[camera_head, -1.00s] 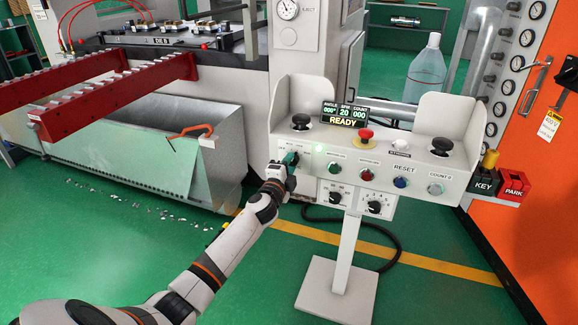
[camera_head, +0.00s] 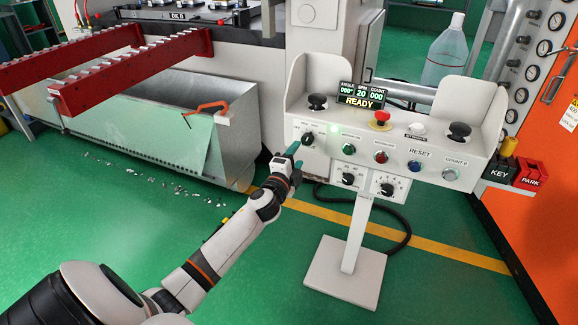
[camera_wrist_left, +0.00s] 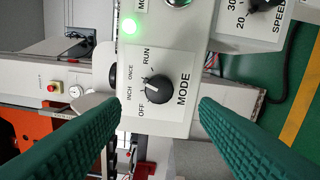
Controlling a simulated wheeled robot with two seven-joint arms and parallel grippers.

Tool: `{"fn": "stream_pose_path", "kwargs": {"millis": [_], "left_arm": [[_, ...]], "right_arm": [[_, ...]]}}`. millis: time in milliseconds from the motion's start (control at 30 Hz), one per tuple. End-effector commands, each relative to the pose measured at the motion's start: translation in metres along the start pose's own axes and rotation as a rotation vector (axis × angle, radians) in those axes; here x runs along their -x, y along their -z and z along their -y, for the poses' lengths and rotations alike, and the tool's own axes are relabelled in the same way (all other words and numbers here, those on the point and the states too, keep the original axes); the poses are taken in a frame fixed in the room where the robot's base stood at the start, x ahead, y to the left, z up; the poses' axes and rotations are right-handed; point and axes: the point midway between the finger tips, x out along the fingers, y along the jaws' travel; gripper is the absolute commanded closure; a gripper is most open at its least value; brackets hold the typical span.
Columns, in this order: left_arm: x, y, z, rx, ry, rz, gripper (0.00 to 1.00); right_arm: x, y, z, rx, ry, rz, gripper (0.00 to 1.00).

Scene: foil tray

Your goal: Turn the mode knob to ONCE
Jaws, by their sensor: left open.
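The mode knob (camera_head: 307,139) is a black rotary knob at the left end of the grey control panel (camera_head: 330,163). In the left wrist view the mode knob (camera_wrist_left: 158,90) shows up close, with OFF, INCH, ONCE and RUN around it. Its white mark faces left, toward the INCH and ONCE side; I cannot tell exactly which label it meets. My left gripper (camera_head: 295,157) is just in front of the knob and below left of it. Its green fingers are open on both sides of the knob in the left wrist view, apart from it. My right gripper is out of view.
The panel's display (camera_head: 360,93) reads READY. A red mushroom button (camera_head: 381,117), black palm buttons and coloured push buttons are on the panel. Two smaller knobs sit below. A metal scrap bin (camera_head: 180,130) stands left of the panel.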

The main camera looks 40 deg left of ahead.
Motion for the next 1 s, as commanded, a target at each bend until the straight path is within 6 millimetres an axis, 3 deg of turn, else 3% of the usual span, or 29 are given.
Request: {"fn": "stream_pose_path", "kwargs": {"millis": [100, 333, 1000], "left_arm": [[0.026, 0.0, 0.001, 0.001, 0.003, 0.0, 0.45], [0.054, 0.0, 0.0, 0.002, 0.001, 0.0, 0.45], [0.059, 0.0, 0.003, 0.006, 0.007, -0.003, 0.45]], "right_arm": [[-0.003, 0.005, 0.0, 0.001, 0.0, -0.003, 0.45], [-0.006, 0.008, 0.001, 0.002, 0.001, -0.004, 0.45], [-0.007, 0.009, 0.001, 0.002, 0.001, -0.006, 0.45]]}}
